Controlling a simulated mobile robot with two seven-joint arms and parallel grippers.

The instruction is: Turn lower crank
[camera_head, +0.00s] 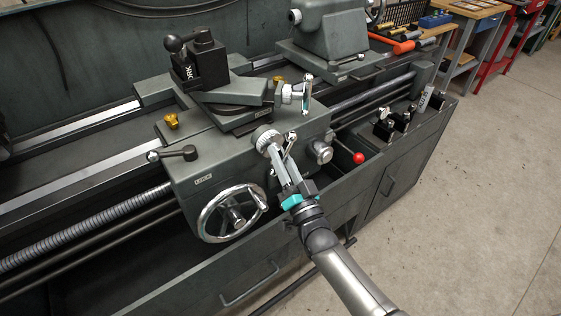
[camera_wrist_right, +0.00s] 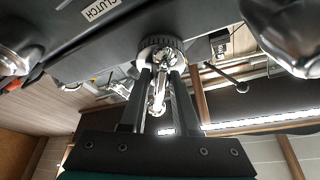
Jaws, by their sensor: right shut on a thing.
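The lower crank (camera_head: 289,144) is a chrome crank with a knurled silver dial on the front of the lathe carriage. In the right wrist view the chrome crank (camera_wrist_right: 158,92) lies between my fingers, with its dial behind the tips. My right gripper (camera_head: 278,158) reaches up from below and is shut on the crank's handle. Its two dark fingers (camera_wrist_right: 163,88) stand on either side of the chrome part and partly hide it. My left gripper is in neither view.
A large chrome handwheel (camera_head: 231,212) is left of my right gripper. A red-knobbed lever (camera_head: 358,158) sticks out to the right. The upper crank (camera_head: 305,92) is above, near the black tool post (camera_head: 200,62). Open floor (camera_head: 460,215) lies to the right.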

